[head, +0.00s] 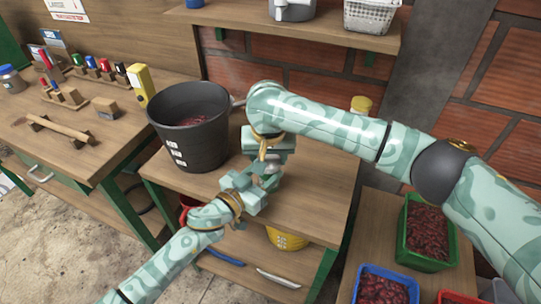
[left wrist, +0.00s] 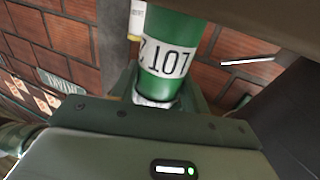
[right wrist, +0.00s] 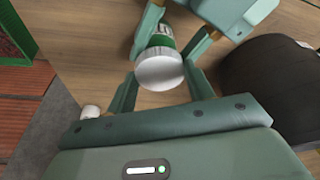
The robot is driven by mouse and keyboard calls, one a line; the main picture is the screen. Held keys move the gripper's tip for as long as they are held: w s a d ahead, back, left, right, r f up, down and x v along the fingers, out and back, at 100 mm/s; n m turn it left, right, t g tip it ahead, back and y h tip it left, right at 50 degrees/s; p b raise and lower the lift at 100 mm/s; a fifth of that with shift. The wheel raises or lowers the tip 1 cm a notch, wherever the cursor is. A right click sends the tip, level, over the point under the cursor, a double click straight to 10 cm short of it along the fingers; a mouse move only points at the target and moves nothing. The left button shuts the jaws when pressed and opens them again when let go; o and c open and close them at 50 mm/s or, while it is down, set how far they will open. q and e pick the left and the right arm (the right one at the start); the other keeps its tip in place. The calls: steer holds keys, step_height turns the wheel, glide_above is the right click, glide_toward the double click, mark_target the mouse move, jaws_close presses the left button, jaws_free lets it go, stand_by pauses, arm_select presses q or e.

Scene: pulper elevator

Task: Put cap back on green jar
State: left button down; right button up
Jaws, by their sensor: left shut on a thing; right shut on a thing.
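The green jar (left wrist: 168,50), with a white label reading LOT, stands between the fingers of my left gripper (left wrist: 160,90). In the head view my left gripper (head: 250,195) is low over the middle table, with my right gripper (head: 266,160) just above it; the arms hide most of the jar there. I cannot tell whether the cap is fully seated.
A black bucket (head: 190,128) with dark red contents stands left of my grippers. Green (head: 428,262) and blue (head: 412,287) crates of red cherries are at lower right. The front of the middle table is clear.

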steer(key=m, duration=0.2)
steer(key=m+h, duration=0.1)
steer(key=m, duration=0.3)
steer(key=shift+a+h, duration=0.3)
steer(key=m+g, duration=0.1)
steer(key=m, duration=0.2)
steer(key=shift+w+a+m+h, duration=0.1)
steer(key=shift+w+m+h, duration=0.05)
steer(key=shift+m+h, duration=0.2)
steer(key=m+g, duration=0.1)
steer(key=m, duration=0.3)
steer(key=shift+w+m+h, duration=0.15)
steer(key=shift+m+h, duration=0.2)
steer(key=shift+m+g, duration=0.3)
steer(key=shift+m, duration=0.5)
steer(key=o, duration=0.9)
steer(key=shift+o, duration=0.2)
steer(key=shift+r, duration=2.25)
